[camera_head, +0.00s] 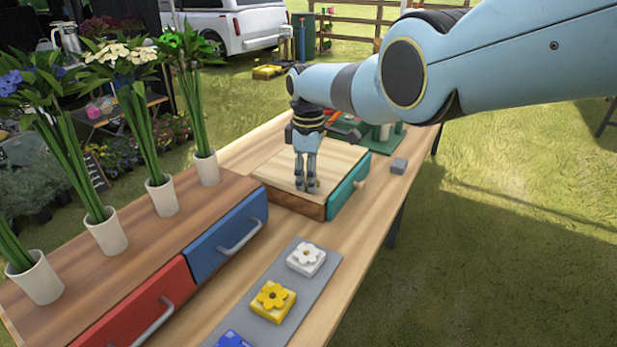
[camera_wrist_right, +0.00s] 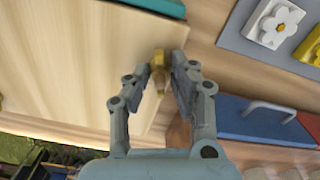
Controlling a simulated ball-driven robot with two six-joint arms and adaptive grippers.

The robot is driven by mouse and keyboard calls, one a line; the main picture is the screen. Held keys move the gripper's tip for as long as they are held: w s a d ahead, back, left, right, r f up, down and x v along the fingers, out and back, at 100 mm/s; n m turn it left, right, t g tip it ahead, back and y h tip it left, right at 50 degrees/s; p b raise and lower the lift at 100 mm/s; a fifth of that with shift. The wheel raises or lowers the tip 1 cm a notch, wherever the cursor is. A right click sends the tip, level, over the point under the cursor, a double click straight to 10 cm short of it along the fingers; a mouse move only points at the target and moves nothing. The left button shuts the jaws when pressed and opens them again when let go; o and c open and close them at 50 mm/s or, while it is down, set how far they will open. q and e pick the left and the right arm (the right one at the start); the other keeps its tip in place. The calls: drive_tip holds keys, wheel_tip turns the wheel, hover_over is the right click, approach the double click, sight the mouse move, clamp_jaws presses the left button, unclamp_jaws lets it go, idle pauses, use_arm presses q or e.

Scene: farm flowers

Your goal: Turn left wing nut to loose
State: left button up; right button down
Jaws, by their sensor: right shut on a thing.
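A brass wing nut (camera_wrist_right: 158,58) is between the fingers of my right gripper (camera_wrist_right: 166,62) in the right wrist view, over the light wooden top of a box (camera_wrist_right: 70,60). The fingers are closed around it. In the head view my right gripper (camera_head: 307,187) points straight down at the near part of the wooden box top (camera_head: 334,155) and hides the nut. Another small brass piece (camera_wrist_right: 2,102) shows at the left edge of the wrist view, perhaps a second wing nut. My left gripper is not in view.
The box has a teal drawer front (camera_head: 349,186). A cabinet with a blue drawer (camera_head: 225,232), a red drawer (camera_head: 140,302) and several potted flowers stands nearby. A grey tray (camera_head: 285,335) holds flower blocks. A small grey block (camera_head: 399,166) lies at the table's right edge.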

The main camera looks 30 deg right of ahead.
drive_tip(key=n, duration=1)
drive_tip(key=shift+n, duration=2)
drive_tip(key=c, duration=1.1)
unclamp_jaws()
drive_tip(key=shift+c, duration=0.2)
wheel_tip(320, 180, up, 12)
